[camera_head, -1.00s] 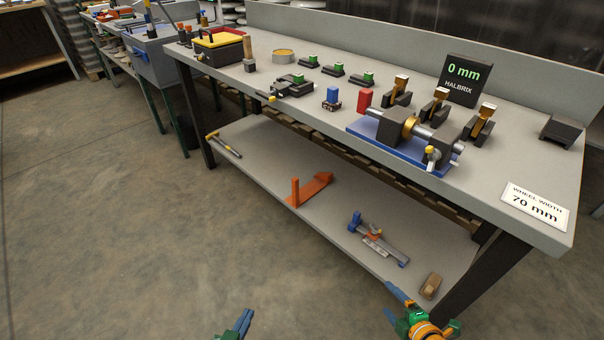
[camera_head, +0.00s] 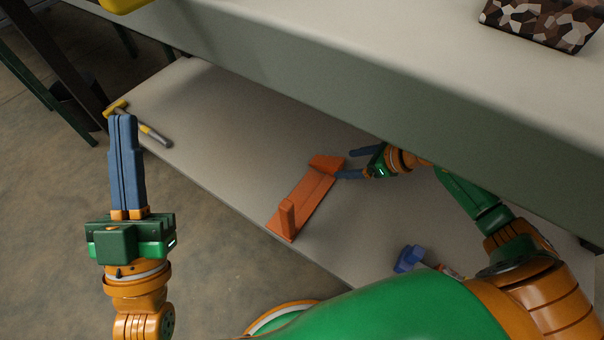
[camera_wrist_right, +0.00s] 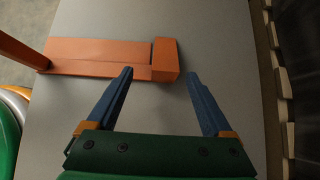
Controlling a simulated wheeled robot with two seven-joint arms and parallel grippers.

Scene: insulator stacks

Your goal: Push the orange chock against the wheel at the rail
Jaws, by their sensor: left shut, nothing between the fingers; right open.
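The orange chock (camera_head: 309,195) lies on the lower shelf, with an upright plate at its near end and a raised block at its far end. In the right wrist view the chock (camera_wrist_right: 95,58) spans the upper left, its end block between the lines of the fingers. My right gripper (camera_head: 345,164) is open beside that end block; its left fingertip is close to the block, and I cannot tell if they touch. The right gripper's fingers also show in its wrist view (camera_wrist_right: 160,76). My left gripper (camera_head: 122,117) is shut and empty, left of the shelf. No wheel or rail is in view.
The lower shelf (camera_head: 225,130) is clear around the chock. A yellow-headed hammer (camera_head: 146,128) lies at its left end, a blue tool (camera_head: 408,258) near my right arm. The upper bench (camera_head: 330,45) overhangs the shelf; a camouflage-patterned box (camera_head: 545,18) sits on it.

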